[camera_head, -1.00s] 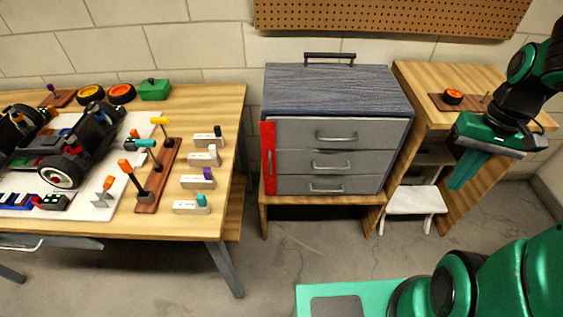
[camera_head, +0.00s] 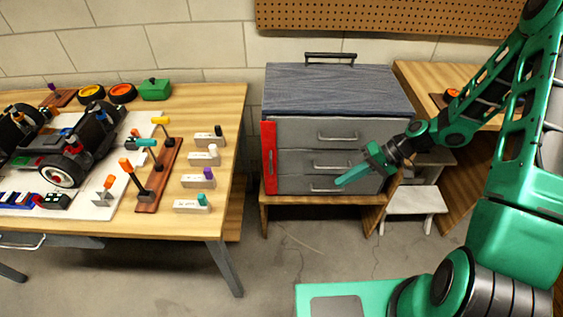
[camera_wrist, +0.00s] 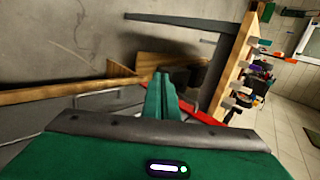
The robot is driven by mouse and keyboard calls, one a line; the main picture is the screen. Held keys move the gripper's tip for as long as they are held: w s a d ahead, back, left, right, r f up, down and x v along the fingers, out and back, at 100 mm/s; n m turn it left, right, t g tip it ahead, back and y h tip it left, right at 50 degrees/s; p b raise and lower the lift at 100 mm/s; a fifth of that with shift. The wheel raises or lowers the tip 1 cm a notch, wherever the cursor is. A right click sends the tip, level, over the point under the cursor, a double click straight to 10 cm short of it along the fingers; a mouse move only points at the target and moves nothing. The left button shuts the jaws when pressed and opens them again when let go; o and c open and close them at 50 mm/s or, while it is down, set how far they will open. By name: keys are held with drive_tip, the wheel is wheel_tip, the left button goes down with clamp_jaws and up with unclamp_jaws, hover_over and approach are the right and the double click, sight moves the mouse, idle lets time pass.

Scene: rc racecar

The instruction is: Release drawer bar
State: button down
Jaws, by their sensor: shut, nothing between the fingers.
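The grey drawer cabinet (camera_head: 340,105) has three drawers with metal handles. A red bar (camera_head: 268,158) stands upright along the left edge of the drawer fronts. My gripper (camera_head: 340,183) is in front of the lower right part of the drawers, its fingers pointing left toward the bar and apart from it. The fingers are shut and empty. In the wrist view my gripper (camera_wrist: 160,78) shows its fingers together, with part of the red bar (camera_wrist: 203,117) behind them to the right.
The cabinet stands on a low wooden stand (camera_head: 315,199). A workbench (camera_head: 228,115) with a car chassis, tools and labelled blocks is at left. A white step stool (camera_head: 415,200) and a wooden shelf unit (camera_head: 470,75) are at right. The floor before the cabinet is clear.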

drive_tip(key=w+a+f+m+t+y, duration=0.4)
drive_tip(key=w+a+t+y, duration=0.3)
drive_tip(key=a, duration=0.3)
drive_tip(key=shift+w+f+m, duration=0.15)
drive_tip(key=shift+w+m, duration=0.35)
drive_tip(key=shift+w, duration=0.15)
drive_tip(key=shift+a, duration=0.15)
drive_tip(key=x, duration=1)
